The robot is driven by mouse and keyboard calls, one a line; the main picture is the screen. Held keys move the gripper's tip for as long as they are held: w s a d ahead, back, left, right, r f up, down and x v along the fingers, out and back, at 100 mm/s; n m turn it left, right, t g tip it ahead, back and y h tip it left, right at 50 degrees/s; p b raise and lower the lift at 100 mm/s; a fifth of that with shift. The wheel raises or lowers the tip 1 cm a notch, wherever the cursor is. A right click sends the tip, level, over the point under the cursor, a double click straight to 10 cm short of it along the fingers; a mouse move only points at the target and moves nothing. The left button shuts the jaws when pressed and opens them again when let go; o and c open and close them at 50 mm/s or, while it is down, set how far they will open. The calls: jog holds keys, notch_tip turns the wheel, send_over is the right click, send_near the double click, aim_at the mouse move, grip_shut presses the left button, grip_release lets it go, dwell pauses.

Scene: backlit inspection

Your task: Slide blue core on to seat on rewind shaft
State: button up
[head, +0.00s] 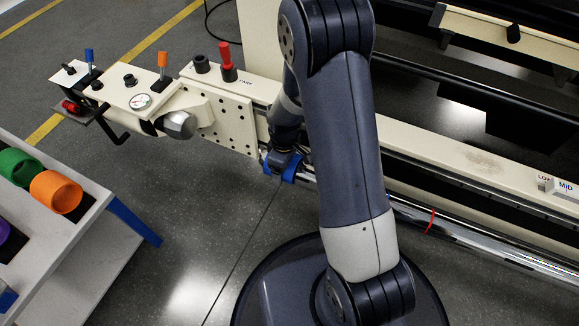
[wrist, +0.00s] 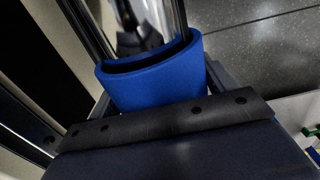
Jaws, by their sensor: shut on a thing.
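The blue core (head: 291,168) is in my gripper (head: 283,167), at the left end of the silver rewind shaft (head: 470,245) in the head view. My gripper is shut on it. In the wrist view the blue core (wrist: 155,85) is a tube with its open end facing up the picture. The shiny shaft (wrist: 168,18) reaches into that opening, so the core appears to be around it. How far the shaft runs inside is hidden by the core's wall. My arm hides part of the shaft in the head view.
A cream machine frame (head: 420,140) runs alongside the shaft. A red mark (head: 432,221) is on the shaft. A white rack (head: 80,232) holds orange (head: 57,192) and green (head: 17,167) cores.

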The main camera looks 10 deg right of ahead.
jog(key=w+a, duration=0.7)
jog(key=a, duration=0.3)
jog(key=shift+w+p, duration=0.3)
jog(key=shift+w, duration=0.05)
dwell(1.3)
jog(key=shift+r, duration=0.15)
dwell(0.4)
jog(key=shift+s+d, duration=0.1)
jog(key=shift+d, duration=0.05)
dwell(0.5)
jog(key=shift+s+d+p, duration=0.1)
jog(key=shift+s+d, duration=1.25)
jog(key=shift+d, duration=0.35)
jog(key=shift+s+d+p, duration=0.1)
jog(key=shift+s+d, duration=1.2)
jog(key=shift+d, duration=0.45)
jog(key=shift+s+d+p, duration=0.1)
jog(key=shift+s+d, duration=1.25)
jog(key=shift+d, duration=0.35)
